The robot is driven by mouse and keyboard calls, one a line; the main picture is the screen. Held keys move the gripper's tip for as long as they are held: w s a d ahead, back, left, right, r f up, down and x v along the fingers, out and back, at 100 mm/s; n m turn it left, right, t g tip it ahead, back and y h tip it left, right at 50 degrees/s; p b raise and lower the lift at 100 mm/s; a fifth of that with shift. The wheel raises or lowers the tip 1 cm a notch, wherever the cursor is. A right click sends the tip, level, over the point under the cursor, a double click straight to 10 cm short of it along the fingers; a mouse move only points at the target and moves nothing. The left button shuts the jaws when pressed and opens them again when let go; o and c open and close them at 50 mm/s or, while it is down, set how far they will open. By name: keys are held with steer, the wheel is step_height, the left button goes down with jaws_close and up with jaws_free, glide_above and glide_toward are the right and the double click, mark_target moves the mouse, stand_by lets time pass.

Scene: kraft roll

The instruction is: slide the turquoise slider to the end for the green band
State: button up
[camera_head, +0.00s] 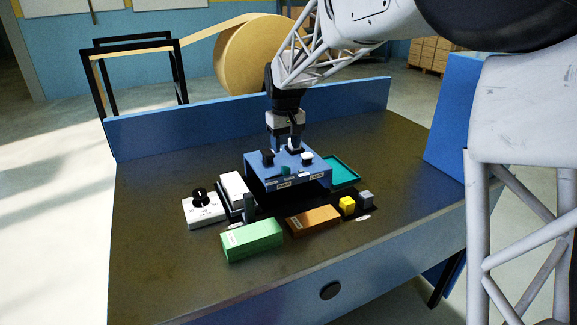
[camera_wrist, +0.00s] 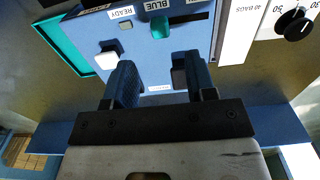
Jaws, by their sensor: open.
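The turquoise slider (camera_head: 286,170) is a small block on the front part of the blue control box (camera_head: 258,179). In the wrist view the slider (camera_wrist: 161,28) sits in a dark slot, beside a label reading BLUE; the slot runs on to the right of it. No green-band label can be read. My gripper (camera_head: 287,144) is over the back of the box, pointing down. In the wrist view its two fingers (camera_wrist: 158,78) are apart with nothing held between them, and the slider lies beyond their tips, apart from them.
A white knob (camera_wrist: 105,60) and a black knob (camera_head: 267,157) stand on the box near my fingers. Around it are a green box (camera_head: 252,240), a brown box (camera_head: 314,220), a yellow cube (camera_head: 347,205), a dial unit (camera_head: 203,211) and a teal tray (camera_head: 345,171).

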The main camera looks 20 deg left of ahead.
mark_target(286, 167)
steer(key=shift+f, duration=0.15)
steer(key=shift+f, duration=3.8)
jaws_close()
